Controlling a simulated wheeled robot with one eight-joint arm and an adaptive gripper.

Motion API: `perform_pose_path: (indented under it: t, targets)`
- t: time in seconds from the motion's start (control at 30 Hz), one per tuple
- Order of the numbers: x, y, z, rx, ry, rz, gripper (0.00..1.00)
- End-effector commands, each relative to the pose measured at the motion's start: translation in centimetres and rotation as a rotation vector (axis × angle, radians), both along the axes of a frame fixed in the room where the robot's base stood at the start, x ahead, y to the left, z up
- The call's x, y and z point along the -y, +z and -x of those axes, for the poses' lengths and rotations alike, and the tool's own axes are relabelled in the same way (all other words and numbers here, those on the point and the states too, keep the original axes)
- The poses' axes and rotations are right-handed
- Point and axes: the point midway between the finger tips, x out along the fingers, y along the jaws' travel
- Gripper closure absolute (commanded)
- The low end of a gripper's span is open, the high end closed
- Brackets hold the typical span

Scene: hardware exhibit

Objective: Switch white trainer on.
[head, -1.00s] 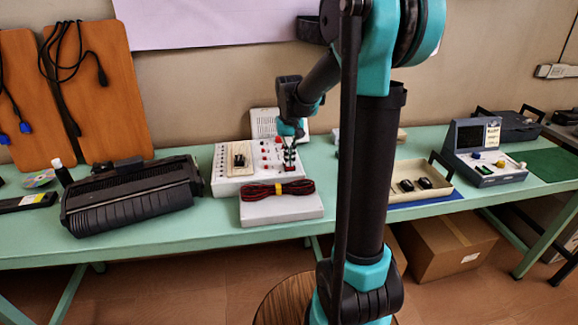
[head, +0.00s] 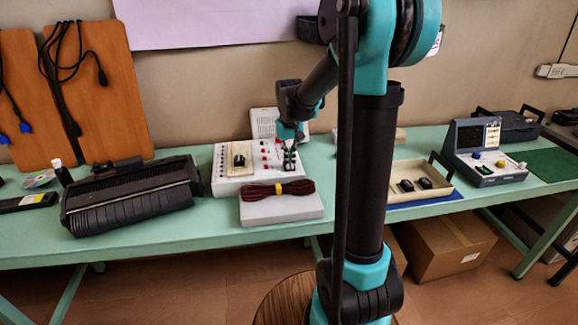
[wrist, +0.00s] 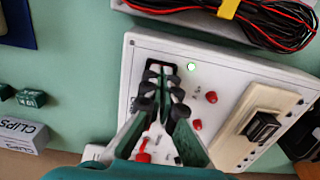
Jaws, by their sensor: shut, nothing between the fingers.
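The white trainer (head: 230,183) is a pale panel box on the green bench, with red knobs and a black part on a cream plate. In the wrist view the trainer (wrist: 225,90) has a black rocker switch (wrist: 152,68) near its edge. A small green lamp (wrist: 191,66) beside that switch is lit. My gripper (head: 290,168) is over the right part of the trainer. In the wrist view my gripper (wrist: 164,78) is shut and empty, its tips at the switch and partly hiding it. Whether the tips touch it is hard to tell.
A grey box with a bundled red-black cable (head: 278,188) lies in front of the trainer. A black printer-like machine (head: 130,197) stands left. A cream tray (head: 430,190) and a grey instrument (head: 475,150) stand right. Boxes marked CLIPS (wrist: 20,137) lie beside the trainer.

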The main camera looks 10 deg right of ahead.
Motion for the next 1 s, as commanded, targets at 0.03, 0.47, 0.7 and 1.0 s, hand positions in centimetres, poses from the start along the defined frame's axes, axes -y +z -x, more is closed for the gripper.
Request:
perform_pose_path:
  t: [0.03, 0.47, 0.7, 1.0]
  targets:
    - [0.0, 0.3, 0.0, 0.000, 0.000, 0.000, 1.00]
    - [0.0, 3.4, 0.0, 0.000, 0.000, 0.000, 1.00]
    - [0.0, 5.1, 0.0, 0.000, 0.000, 0.000, 1.00]
    - [0.0, 6.8, 0.0, 0.000, 0.000, 0.000, 1.00]
